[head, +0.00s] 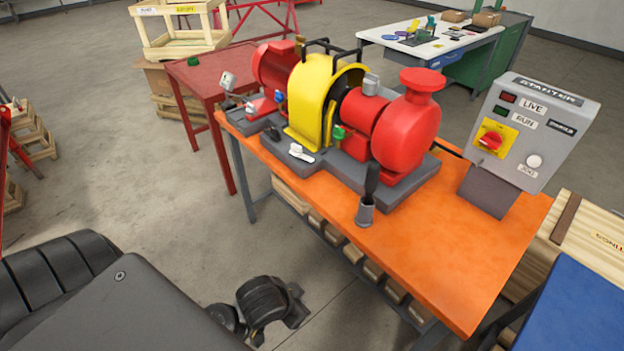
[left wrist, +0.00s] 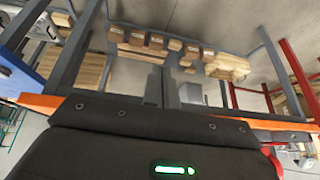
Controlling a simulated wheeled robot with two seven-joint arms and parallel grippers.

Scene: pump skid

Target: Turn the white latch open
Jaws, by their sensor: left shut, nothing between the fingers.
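The white latch (head: 301,153) is a small white lever on the front edge of the pump skid's grey base (head: 400,188), below the yellow guard (head: 310,95). Nothing touches it. My left gripper is low in front of the orange bench, well below and apart from the latch; in the head view only dark parts of that arm show near the floor. In the left wrist view my left gripper's grey fingers (left wrist: 163,82) are together and empty, with the bench's underside behind. The latch is not visible there. My right gripper is in neither view.
The orange bench top (head: 455,250) has free room at front right. A dark-handled lever (head: 367,200) stands right of the latch. A control box (head: 535,130) stands at the right end. Several wooden blocks (left wrist: 190,48) lie on the shelf below. A red table (head: 205,80) stands behind left.

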